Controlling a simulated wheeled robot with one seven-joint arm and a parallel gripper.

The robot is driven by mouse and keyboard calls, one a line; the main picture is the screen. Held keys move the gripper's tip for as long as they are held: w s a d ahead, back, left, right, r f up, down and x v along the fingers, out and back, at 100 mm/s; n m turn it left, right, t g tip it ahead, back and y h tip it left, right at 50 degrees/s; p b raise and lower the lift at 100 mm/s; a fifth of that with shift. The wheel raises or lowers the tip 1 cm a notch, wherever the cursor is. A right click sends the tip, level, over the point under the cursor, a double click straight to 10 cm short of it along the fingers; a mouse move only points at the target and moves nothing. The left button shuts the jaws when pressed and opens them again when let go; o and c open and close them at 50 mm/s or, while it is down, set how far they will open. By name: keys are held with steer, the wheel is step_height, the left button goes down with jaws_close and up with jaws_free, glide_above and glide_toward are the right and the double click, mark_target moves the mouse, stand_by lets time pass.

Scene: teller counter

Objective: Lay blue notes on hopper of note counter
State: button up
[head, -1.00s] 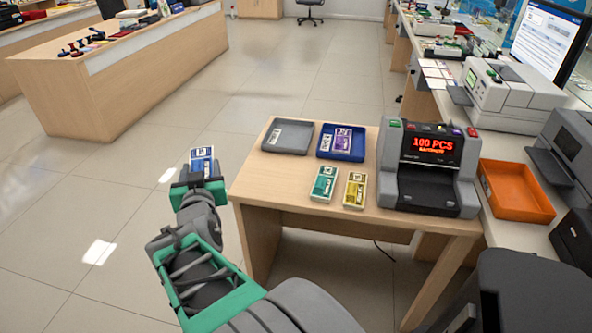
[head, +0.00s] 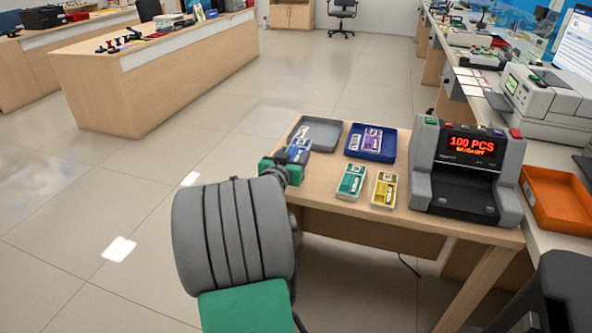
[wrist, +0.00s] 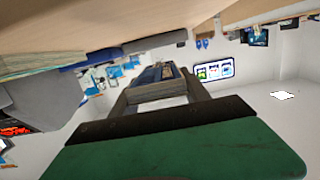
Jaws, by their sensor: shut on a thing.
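My gripper (head: 290,163) is shut on the blue notes (head: 299,149), at the left edge of the small table. In the head view the notes overlap the front left of the grey tray; I cannot tell their exact height above the table. The wrist view shows the bundle (wrist: 165,72) between the two fingers, seen end-on. The note counter (head: 467,149) stands at the right of the table, apart from my gripper, with a red "100 PCS" display. My arm hides part of the table's left side.
The grey tray (head: 325,128) and a blue tray (head: 391,154) holding purple notes lie at the back. Green notes (head: 351,182) and yellow notes (head: 384,189) lie between my gripper and the counter. An orange tray (head: 560,200) is right of the counter.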

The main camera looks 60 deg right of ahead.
mark_target(293, 158)
steer(key=shift+w+d+f, duration=0.25)
steer(key=shift+d+f, duration=0.2)
steer(key=shift+f, duration=0.15)
steer(key=shift+w+d+f, duration=0.25)
steer(key=shift+d+f, duration=0.2)
steer(key=shift+f, duration=0.15)
steer(key=shift+w+d+f+b, duration=0.15)
steer(key=shift+f+b, duration=0.1)
steer(key=shift+f, duration=0.65)
steer(key=shift+d+f+b, duration=0.1)
steer(key=shift+f+b, duration=0.15)
steer(key=shift+f, duration=0.65)
steer(key=shift+f, duration=0.2)
steer(key=o, duration=1.5)
steer(key=shift+r, duration=0.15)
